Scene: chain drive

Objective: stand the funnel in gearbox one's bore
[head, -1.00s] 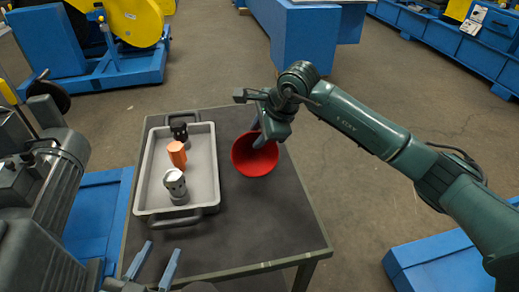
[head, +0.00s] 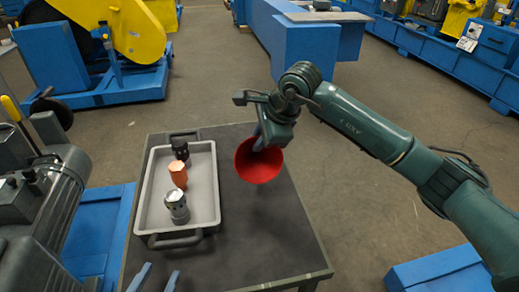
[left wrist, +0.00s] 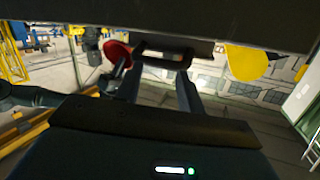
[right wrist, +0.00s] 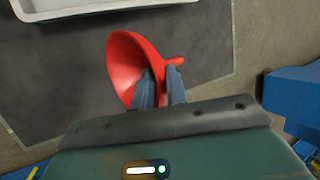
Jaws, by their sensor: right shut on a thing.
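The red funnel (head: 258,167) is in the fingers of my right gripper (head: 266,140), over the dark table top. In the right wrist view the funnel (right wrist: 126,66) has its wide mouth to the left and its narrow spout to the right, with my right gripper (right wrist: 159,88) shut on its side. The left wrist view also shows the funnel (left wrist: 117,52). My left gripper (head: 155,277) is at the bottom of the head view, open and empty; its fingers (left wrist: 160,84) are apart. A grey machine (head: 45,210) stands at the left; I cannot tell whether it is gearbox one. No bore is visible.
A grey tray (head: 207,190) on the table (head: 270,235) holds a black part (head: 180,149), an orange part (head: 178,175) and a silver part (head: 177,207). The table right of the tray is clear. Blue and yellow machinery (head: 110,50) stands behind.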

